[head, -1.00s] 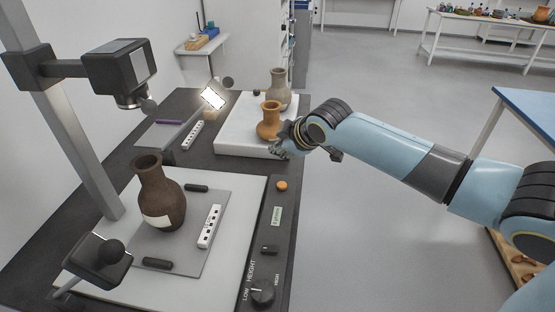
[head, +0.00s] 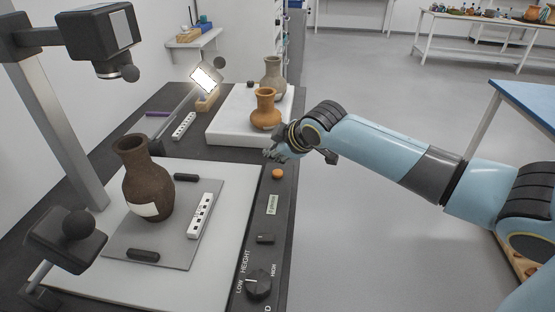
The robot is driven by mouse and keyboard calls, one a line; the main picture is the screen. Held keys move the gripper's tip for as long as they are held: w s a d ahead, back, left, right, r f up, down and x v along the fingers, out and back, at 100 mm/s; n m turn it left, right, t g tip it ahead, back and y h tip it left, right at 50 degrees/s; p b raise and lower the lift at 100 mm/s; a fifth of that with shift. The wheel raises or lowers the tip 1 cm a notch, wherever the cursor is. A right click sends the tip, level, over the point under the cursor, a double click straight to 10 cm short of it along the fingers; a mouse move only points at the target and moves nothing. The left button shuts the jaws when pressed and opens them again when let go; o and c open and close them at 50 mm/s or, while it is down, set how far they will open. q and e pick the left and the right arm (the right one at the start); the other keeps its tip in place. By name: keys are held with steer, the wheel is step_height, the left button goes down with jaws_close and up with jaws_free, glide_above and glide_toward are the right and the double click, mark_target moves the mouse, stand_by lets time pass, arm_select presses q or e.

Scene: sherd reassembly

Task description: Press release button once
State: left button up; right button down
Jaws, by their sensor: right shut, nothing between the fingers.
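The control strip along the right edge of the copy stand carries a round orange button (head: 278,174), a small label (head: 272,204), a dark switch (head: 265,239) and a HEIGHT knob (head: 259,283). Which of these is the release button is not written legibly; the label is too small to read. My right gripper (head: 270,154) is shut and empty, a little beyond the orange button and apart from it. My left gripper is not in view.
A dark brown jug (head: 148,182) stands on the grey plate beside a scale bar (head: 201,215). An orange jug (head: 265,108) and a grey-brown jug (head: 272,76) stand on a white block (head: 222,128) behind my gripper. A camera (head: 98,38) hangs at upper left.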

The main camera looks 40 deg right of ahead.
mark_target(275, 173)
steer(key=shift+f+b, duration=0.5)
steer(key=shift+f, duration=1)
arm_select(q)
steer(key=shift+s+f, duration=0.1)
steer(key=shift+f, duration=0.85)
arm_select(e)
steer(key=shift+f, duration=0.1)
steer(key=shift+f, duration=0.3)
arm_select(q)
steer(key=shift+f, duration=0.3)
arm_select(e)
steer(key=shift+f, duration=0.45)
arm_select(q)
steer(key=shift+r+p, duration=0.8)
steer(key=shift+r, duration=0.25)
arm_select(e)
steer(key=shift+r, duration=0.9)
